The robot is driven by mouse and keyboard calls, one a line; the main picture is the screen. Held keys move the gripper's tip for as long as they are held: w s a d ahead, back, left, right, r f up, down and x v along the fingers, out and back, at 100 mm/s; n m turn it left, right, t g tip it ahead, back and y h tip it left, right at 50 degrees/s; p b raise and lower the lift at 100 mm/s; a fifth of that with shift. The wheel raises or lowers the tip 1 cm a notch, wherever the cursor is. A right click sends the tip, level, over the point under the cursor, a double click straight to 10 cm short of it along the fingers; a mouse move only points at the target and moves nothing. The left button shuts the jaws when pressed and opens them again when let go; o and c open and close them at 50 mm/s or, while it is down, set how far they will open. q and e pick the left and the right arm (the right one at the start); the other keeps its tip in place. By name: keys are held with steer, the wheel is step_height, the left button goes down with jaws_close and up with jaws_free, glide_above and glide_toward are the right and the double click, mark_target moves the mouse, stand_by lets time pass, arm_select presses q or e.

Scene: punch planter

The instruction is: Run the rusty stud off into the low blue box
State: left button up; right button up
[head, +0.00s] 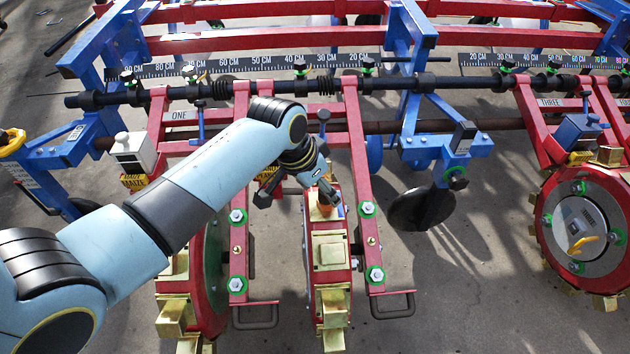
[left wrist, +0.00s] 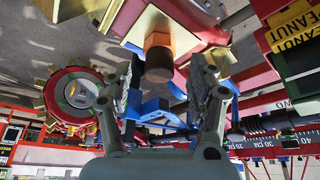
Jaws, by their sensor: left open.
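The rusty stud (left wrist: 159,62) is a short brown cylinder with a darker collar, set against a brass-coloured plate in the left wrist view. In the head view a small brown piece (head: 323,208) shows at the top of the middle red-and-brass wheel, beside my left gripper. My left gripper (left wrist: 160,88) is open and empty. Its two fingers lie to either side of the stud in the wrist picture, with no contact visible. I cannot pick out a low blue box for certain. My right gripper is not in view.
Red frame bars (head: 358,150) with green-ringed bolts flank the middle wheel (head: 330,262). A black shaft (head: 270,88) and rulers cross behind. A black disc (head: 422,208) and another wheel (head: 583,235) stand to the right. Concrete floor (head: 450,300) lies bare at the front right.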

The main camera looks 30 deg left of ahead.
arm_select(q)
steer(key=b+x, duration=0.1)
steer(key=x, duration=0.1)
steer(key=shift+d+f, duration=0.1)
steer(key=shift+f, duration=0.3)
steer(key=shift+w+f, duration=0.3)
steer(key=shift+f, duration=0.05)
